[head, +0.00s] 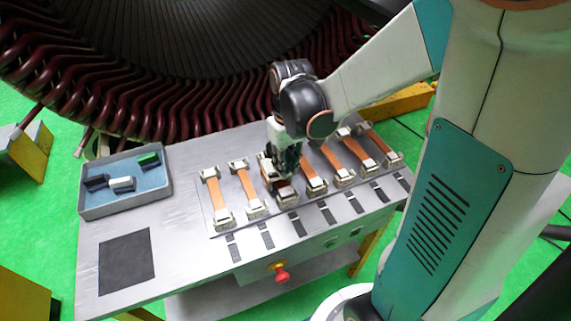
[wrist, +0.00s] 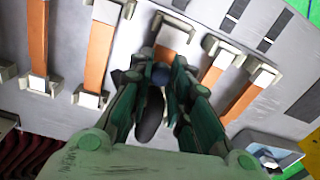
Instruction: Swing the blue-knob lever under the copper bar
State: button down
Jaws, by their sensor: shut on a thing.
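My gripper (head: 282,168) points down over the third copper bar from the left on the bench. In the wrist view my gripper (wrist: 160,82) has its green fingers closed on the blue knob (wrist: 160,73), which shows between the fingertips. The copper bar (wrist: 173,41) lies just beyond the fingertips, with a pale end clamp (wrist: 168,23) at its far end. A dark elongated piece (wrist: 151,115) shows between the fingers; I cannot tell whether it is the lever. The lever's arm is mostly hidden by the fingers, and the knob is hidden in the head view.
Several other copper bars with pale clamps stand close on both sides, such as the leftmost bar (head: 216,197). A grey tray (head: 127,211) with small blocks is at the left. A red button (head: 281,276) is on the bench front. The large stator (head: 130,95) rises behind.

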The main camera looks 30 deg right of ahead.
dwell(0.4)
jog(key=c, duration=1.5)
grip_release()
jog(key=shift+o, duration=0.2)
notch_tip(320, 180, up, 12)
jog(key=shift+d, duration=0.3)
jog(key=shift+s, duration=0.15)
jog(key=s+a+m+t+b, duration=0.1)
jog(key=s+a+t, duration=0.3)
jog(key=s+t, duration=0.3)
jog(key=shift+s+a+r+h, duration=0.2)
jog(key=shift+s+a+h, duration=0.1)
jog(key=shift+s, duration=0.8)
